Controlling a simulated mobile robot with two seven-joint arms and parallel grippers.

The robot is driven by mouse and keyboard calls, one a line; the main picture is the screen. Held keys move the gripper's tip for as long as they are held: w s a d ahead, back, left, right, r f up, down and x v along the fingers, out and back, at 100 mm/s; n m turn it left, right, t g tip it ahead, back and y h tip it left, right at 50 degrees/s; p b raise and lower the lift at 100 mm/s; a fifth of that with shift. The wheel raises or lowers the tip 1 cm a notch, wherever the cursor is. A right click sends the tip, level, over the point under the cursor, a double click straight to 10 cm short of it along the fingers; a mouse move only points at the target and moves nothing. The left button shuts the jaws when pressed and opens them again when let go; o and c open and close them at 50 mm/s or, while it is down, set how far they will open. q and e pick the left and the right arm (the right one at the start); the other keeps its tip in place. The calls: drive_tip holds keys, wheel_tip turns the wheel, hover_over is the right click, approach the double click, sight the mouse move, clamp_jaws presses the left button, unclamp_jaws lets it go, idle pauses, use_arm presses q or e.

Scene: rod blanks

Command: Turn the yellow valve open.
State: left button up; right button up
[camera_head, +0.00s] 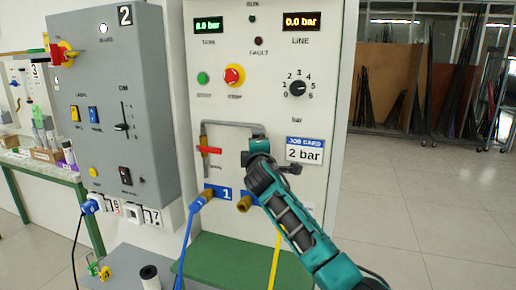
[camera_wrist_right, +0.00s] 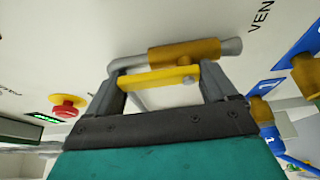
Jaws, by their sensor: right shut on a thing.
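The yellow valve shows in the right wrist view as a yellow lever handle (camera_wrist_right: 150,77) beside a brass body (camera_wrist_right: 190,52) on a grey pipe. The lever lies roughly along the pipe, at a slight angle. My right gripper (camera_wrist_right: 162,78) has one finger at each end of the lever and is shut on it. In the head view my right gripper (camera_head: 261,148) is at the panel (camera_head: 260,110), at the right end of the grey pipe, and hides the yellow valve. The tank and line displays (camera_head: 301,22) both read 0.0 bar. My left gripper is not in view.
A red valve handle (camera_head: 209,150) sits on the pipe's left side. A job card (camera_head: 305,151) reading 2 bar is just right of my gripper. A blue hose (camera_head: 188,235) and a yellow hose (camera_head: 275,262) hang below. A grey control box (camera_head: 112,100) stands left; open floor lies right.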

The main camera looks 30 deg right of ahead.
drive_tip(key=o, duration=0.8)
drive_tip(key=shift+o, duration=0.2)
drive_tip(key=shift+s, duration=0.1)
drive_tip(key=v, duration=1.2)
drive_tip(key=shift+s+a, duration=0.2)
drive_tip(key=shift+s, duration=0.1)
